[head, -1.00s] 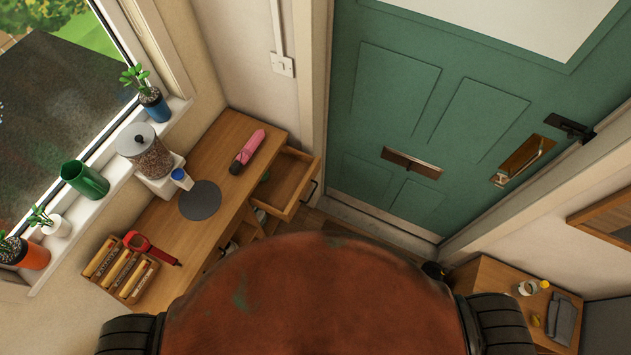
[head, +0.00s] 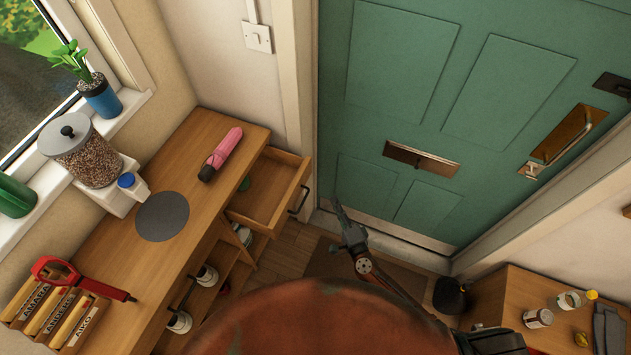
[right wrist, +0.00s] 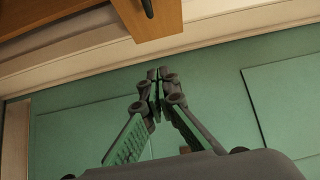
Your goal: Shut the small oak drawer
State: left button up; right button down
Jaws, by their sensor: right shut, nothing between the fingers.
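The small oak drawer (head: 266,190) stands pulled out from the oak bench at its far end, with its dark handle (head: 299,200) on the front facing right. A small green thing lies inside at its left. My right gripper (head: 337,200) is to the right of the drawer front, apart from it, in front of the green door. In the right wrist view the right gripper (right wrist: 155,75) is shut and empty, fingertips together. The drawer front (right wrist: 150,15) shows above the fingertips there, with a gap between. My left gripper is not in view.
A pink umbrella (head: 221,153), a grey round mat (head: 163,216) and a red magnifier-like tool (head: 75,275) lie on the bench top (head: 130,265). Shoes stand on shelves below. A low cabinet (head: 510,300) stands at the right. Floor shows between.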

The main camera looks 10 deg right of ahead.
jog(key=b, duration=0.1)
send_near(310, 168)
jog(key=w+d, duration=0.2)
jog(key=w, duration=0.1)
jog(key=shift+w+a+f+b, duration=0.15)
jog(key=shift+w+a+b, duration=0.2)
jog(key=shift+w+a, duration=1.25)
jog(key=shift+s+a, duration=0.15)
